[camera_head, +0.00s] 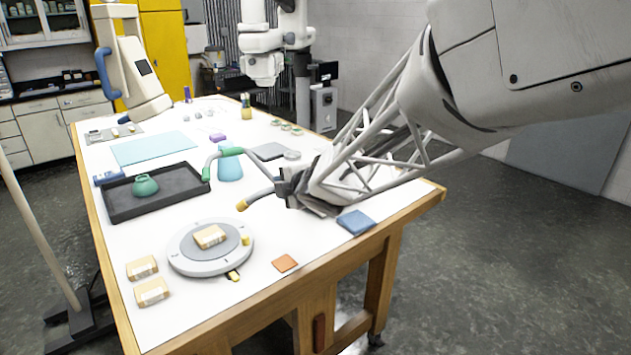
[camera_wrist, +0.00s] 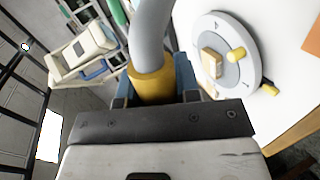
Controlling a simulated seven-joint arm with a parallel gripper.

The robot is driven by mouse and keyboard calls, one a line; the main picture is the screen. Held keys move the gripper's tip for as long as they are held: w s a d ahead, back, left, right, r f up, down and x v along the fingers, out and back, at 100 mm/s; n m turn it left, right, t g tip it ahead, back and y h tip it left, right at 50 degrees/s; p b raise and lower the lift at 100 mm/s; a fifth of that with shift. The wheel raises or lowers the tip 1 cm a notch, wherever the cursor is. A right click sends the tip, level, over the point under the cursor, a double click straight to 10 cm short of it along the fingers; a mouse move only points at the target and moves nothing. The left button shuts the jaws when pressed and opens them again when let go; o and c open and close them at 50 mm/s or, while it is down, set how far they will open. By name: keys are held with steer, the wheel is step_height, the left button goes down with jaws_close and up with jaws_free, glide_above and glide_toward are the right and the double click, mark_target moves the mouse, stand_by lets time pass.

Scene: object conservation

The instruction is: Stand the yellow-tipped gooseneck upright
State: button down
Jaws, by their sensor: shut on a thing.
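The gooseneck is a bent grey tube with a yellow tip (camera_head: 242,205) at one end and green parts (camera_head: 207,174) towards the other. It is held above the white table, tilted rather than upright. Its yellow tip sticks out to the lower left of my gripper (camera_head: 284,187), and its green-banded arm reaches to the upper left. My gripper is shut on the gooseneck. In the wrist view the yellow end (camera_wrist: 153,86) is large at the jaws, with the grey tube (camera_wrist: 150,35) rising from it. The exact contact is partly hidden.
A round grey turntable (camera_head: 183,258) bearing a tan box (camera_head: 209,236) stands below left. A black tray (camera_head: 112,208) with a green pot (camera_head: 145,186) lies left. A blue-green vessel (camera_head: 230,170) is behind the gooseneck. An orange square (camera_head: 285,263) and blue pad (camera_head: 356,222) lie near the front edge.

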steer(key=w+a+r, duration=0.2)
steer(key=w+a, duration=0.1)
steer(key=w, duration=0.1)
steer(key=shift+w+a+r+m, duration=0.15)
steer(key=shift+a+r+m, duration=0.1)
steer(key=shift+r+m, duration=0.15)
steer(key=c, duration=0.8)
jaws_free()
steer(key=shift+d, duration=0.1)
steer(key=shift+v, duration=3.9)
steer(key=shift+r, duration=0.1)
